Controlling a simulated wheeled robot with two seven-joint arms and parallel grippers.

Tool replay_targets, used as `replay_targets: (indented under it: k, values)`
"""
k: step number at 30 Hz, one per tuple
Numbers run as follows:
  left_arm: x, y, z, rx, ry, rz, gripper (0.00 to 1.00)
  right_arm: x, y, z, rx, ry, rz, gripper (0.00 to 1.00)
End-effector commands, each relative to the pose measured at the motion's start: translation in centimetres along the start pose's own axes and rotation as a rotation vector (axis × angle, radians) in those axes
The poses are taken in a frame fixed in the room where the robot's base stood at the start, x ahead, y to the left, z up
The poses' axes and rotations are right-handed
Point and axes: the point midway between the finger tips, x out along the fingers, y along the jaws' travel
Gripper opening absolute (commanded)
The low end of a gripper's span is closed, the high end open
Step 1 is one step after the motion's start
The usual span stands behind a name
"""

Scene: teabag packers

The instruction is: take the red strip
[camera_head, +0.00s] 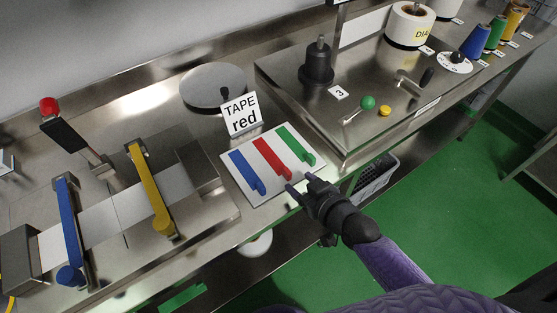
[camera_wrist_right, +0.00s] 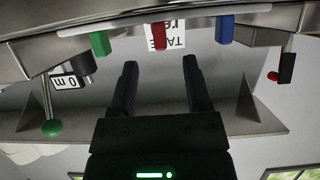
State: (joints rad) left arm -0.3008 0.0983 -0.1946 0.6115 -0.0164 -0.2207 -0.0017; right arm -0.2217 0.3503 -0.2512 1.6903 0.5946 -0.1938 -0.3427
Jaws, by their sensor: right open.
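The red strip (camera_head: 272,159) lies on a white board (camera_head: 234,178), between a blue strip (camera_head: 245,172) and a green strip (camera_head: 295,146). A card reading "TAPE red" (camera_head: 241,114) stands behind the board. My right gripper (camera_head: 298,183) is open and empty at the board's front edge, just in front of the red strip's near end. In the right wrist view, the ends of the red strip (camera_wrist_right: 159,36), the green strip (camera_wrist_right: 100,43) and the blue strip (camera_wrist_right: 225,30) show beyond the two spread fingers (camera_wrist_right: 160,80). My left gripper is not in view.
Left of the board is a steel fixture with a yellow lever (camera_head: 149,190) and a blue lever (camera_head: 69,230). A raised steel unit with a green knob (camera_head: 368,102) and a yellow button (camera_head: 384,111) stands to the right. A round steel plate (camera_head: 205,88) lies behind.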

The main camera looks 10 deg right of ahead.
Motion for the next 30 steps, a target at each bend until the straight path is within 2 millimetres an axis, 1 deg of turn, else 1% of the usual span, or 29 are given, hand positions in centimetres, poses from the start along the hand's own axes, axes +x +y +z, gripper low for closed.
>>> replay_targets:
  k: [1, 3, 6, 9, 14, 15, 17, 18, 23, 24, 30]
  values:
    - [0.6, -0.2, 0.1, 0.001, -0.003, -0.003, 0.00, 1.1, 0.0, 0.3, 0.001, 0.002, 0.001, 0.62]
    - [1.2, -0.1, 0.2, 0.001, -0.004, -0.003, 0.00, 2.7, -0.1, 0.4, 0.002, 0.003, 0.000, 0.62]
    - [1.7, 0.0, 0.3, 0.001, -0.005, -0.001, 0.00, 4.3, -0.1, 0.4, 0.001, 0.001, 0.000, 0.62]
    - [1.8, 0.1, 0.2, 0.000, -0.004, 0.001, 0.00, 5.0, -0.2, 0.3, -0.001, 0.000, -0.001, 0.62]
    - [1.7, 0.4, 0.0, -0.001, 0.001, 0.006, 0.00, 4.9, -0.1, 0.2, -0.001, -0.001, 0.000, 0.62]
    - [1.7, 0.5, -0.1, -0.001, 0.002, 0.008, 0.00, 4.9, -0.1, 0.2, -0.001, -0.001, 0.000, 0.58]
    - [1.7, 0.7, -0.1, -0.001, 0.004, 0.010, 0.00, 4.9, -0.1, 0.2, -0.001, -0.001, 0.000, 0.45]
    - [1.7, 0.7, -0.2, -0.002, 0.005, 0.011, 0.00, 4.9, -0.1, 0.2, -0.001, -0.001, 0.000, 0.36]
    - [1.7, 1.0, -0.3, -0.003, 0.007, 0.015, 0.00, 4.9, -0.1, 0.2, -0.001, -0.001, 0.000, 0.02]
    - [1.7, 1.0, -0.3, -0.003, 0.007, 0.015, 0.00, 4.9, -0.1, 0.2, -0.001, -0.001, 0.000, 0.00]
    - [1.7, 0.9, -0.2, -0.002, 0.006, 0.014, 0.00, 4.9, -0.1, 0.2, -0.001, -0.001, 0.000, 0.00]
